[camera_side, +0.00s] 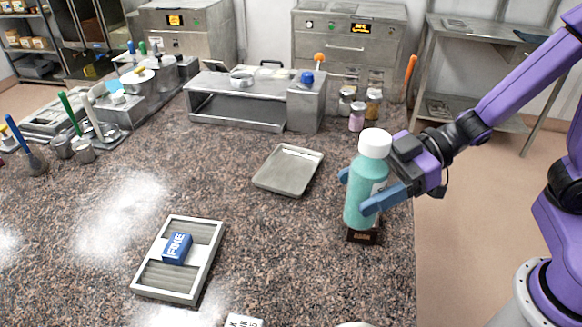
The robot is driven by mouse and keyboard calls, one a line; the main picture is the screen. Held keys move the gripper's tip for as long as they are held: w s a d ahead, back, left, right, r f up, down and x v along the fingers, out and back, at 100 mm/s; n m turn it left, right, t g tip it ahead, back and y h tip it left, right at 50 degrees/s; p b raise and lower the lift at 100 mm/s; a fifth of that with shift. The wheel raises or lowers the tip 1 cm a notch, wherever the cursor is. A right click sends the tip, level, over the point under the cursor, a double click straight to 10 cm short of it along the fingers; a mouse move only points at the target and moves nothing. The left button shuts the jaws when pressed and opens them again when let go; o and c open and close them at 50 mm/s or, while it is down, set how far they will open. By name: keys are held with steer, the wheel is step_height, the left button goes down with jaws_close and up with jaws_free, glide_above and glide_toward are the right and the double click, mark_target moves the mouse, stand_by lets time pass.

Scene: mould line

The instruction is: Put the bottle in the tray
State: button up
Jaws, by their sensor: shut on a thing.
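The bottle (362,184) is teal with a white cap and stands upright at the right side of the granite counter. My gripper (357,192) is shut on the bottle's body, with its blue fingers around it. A small dark brown block (363,236) shows directly below the bottle; I cannot tell whether the bottle touches it. A shallow grey metal tray (289,170) lies empty to the left of the bottle. A second, framed tray (178,283) with a ribbed bottom lies at front left and holds a blue labelled box (177,248).
Small jars (356,116) stand behind the bottle near a metal stand (240,107). Ladles and pots (83,150) fill the back left. A white labelled item (244,321) is cut off at the front edge. The counter between the two trays is clear.

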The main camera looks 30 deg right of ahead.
steer(key=w+d+m+t+h, duration=0.1)
steer(key=w+d+m+t, duration=0.2)
steer(key=w, duration=0.5)
steer(key=w+d+m+t+h, duration=0.2)
steer(key=w+d+m+t, duration=0.15)
steer(key=w, duration=0.35)
glide_above(289, 171)
steer(key=shift+f, duration=6.2)
steer(key=shift+f, duration=0.1)
steer(key=o, duration=1.3)
steer(key=shift+f+h, duration=0.1)
steer(key=shift+h, duration=0.2)
